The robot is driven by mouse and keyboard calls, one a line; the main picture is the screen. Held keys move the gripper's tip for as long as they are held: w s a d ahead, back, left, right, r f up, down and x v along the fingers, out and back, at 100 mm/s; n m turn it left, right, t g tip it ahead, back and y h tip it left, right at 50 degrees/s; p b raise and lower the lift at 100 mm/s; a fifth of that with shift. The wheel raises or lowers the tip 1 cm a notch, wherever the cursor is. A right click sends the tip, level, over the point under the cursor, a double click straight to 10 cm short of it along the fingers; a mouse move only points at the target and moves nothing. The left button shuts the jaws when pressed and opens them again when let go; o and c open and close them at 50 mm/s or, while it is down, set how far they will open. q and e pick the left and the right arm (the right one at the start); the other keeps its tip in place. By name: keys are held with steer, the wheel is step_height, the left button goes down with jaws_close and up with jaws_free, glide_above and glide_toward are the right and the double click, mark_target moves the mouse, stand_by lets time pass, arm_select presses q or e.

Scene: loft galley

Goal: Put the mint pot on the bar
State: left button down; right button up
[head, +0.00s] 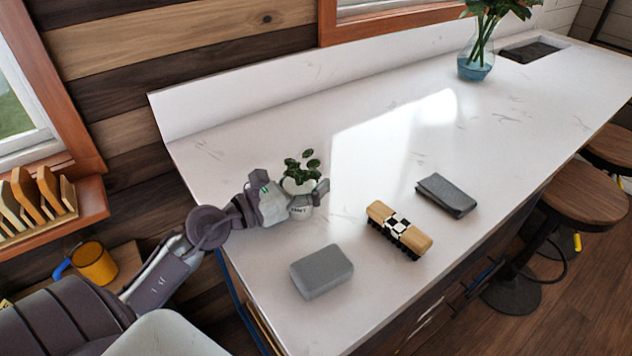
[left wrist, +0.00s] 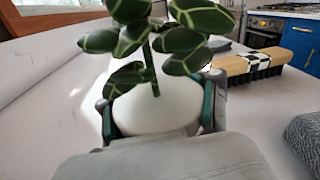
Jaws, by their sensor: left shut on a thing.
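The mint pot, a small white pot (head: 297,187) with dark green leaves, is at the near left end of the white bar counter (head: 233,157). My left gripper (head: 303,200) comes in from the left and is shut around the pot, one finger on each side. In the left wrist view the white pot (left wrist: 157,108) sits between the two fingers, with its leaves above. The pot's base is hidden by the gripper, so I cannot tell whether it touches the counter. My right gripper is not in view.
A grey block (head: 321,271), a wooden brush (head: 399,230) and a dark grey folded cloth (head: 446,195) lie to the right of the pot. A glass vase (head: 475,66) stands farther back. The counter's middle is clear. Stools (head: 583,195) stand along the right edge.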

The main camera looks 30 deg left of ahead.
arm_select(q)
steer(key=c, duration=0.8)
jaws_free()
steer(key=shift+f, duration=0.1)
steer(key=o, duration=0.6)
steer(key=shift+c, duration=0.2)
